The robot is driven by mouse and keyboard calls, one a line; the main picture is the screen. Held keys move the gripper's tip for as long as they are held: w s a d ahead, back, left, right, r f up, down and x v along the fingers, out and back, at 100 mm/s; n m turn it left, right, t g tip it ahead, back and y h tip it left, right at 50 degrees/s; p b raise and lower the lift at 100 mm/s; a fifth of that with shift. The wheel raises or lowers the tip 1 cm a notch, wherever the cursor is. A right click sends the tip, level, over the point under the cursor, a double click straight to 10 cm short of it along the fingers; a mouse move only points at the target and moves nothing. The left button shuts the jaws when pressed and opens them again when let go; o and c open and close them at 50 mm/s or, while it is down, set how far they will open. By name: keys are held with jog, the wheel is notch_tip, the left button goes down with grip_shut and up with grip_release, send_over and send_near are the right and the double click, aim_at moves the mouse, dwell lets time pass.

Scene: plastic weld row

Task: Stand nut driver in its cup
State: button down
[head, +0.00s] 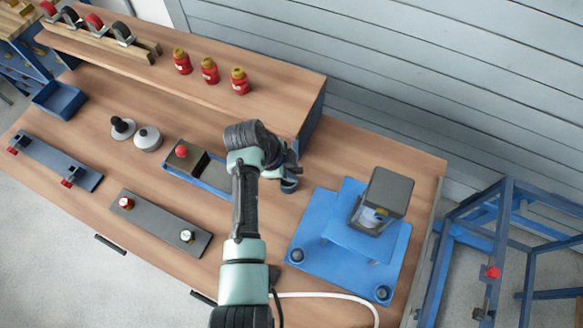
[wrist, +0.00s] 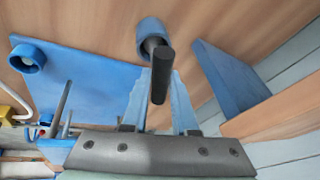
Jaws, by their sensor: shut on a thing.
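My gripper (wrist: 160,74) is shut on the nut driver (wrist: 161,82), whose dark, rod-like handle shows between the two pale blue fingers in the wrist view. The driver's far end lines up with the mouth of a blue round cup (wrist: 151,29). It overlaps the opening there, and I cannot tell how deep it is inside. In the head view my gripper (head: 287,167) is right over the dark blue cup (head: 289,187) on the bench. My wrist and gripper hide the driver in that view.
A blue fixture plate (head: 318,215) with a grey-headed machine (head: 388,192) stands to the right. A blue tray (head: 212,178) with a red-knobbed block lies left. The raised wooden shelf (head: 270,98) is close behind. Some bare bench (head: 260,215) shows beside my arm.

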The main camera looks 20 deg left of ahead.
jog(key=shift+f+b, duration=0.35)
jog(key=shift+f, duration=0.05)
dwell(0.4)
jog(key=shift+c, duration=1)
grip_release()
jog(key=shift+r, duration=0.1)
notch_tip(320, 180, up, 7)
jog(key=p, duration=0.6)
jog(key=shift+s, duration=0.1)
